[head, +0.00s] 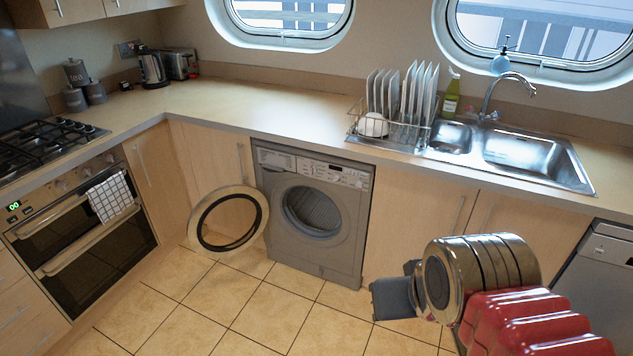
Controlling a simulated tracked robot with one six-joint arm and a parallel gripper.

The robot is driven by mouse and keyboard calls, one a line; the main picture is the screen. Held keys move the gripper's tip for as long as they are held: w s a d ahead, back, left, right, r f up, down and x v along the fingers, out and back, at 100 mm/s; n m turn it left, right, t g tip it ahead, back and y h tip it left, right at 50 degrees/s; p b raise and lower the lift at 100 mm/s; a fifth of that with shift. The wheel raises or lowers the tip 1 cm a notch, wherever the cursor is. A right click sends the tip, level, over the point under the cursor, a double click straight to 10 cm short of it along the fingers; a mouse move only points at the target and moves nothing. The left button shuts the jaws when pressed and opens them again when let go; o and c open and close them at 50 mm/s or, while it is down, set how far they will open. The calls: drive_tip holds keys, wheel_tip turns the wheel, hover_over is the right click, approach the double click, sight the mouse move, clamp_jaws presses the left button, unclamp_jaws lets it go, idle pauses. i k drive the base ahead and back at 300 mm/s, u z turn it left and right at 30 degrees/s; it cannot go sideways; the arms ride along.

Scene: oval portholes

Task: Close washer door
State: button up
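The grey washer (312,212) stands under the counter in the middle of the head view. Its round door (264,210) is swung wide open to the left, hinged at the left of the drum opening (312,211), which shows dark inside. My gripper (385,297) is at the lower right, in front of and to the right of the washer, apart from the door. Only a grey part of it shows beyond my metal and red arm links, which hide the rest, so its finger opening is not visible.
An oven (85,255) with a checked towel (110,197) is at the left. The sink (510,150) and dish rack (392,125) are on the counter above. A dishwasher (600,285) is at the right edge. The tiled floor (240,310) before the washer is clear.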

sight(196, 231)
drive_tip(key=u, duration=0.3)
drive_tip(key=i, duration=1.4)
drive_tip(key=u, duration=0.8)
drive_tip(key=i, duration=0.8)
drive_tip(key=u, duration=0.95)
drive_tip(key=i, duration=1.1)
drive_tip(key=u, duration=0.4)
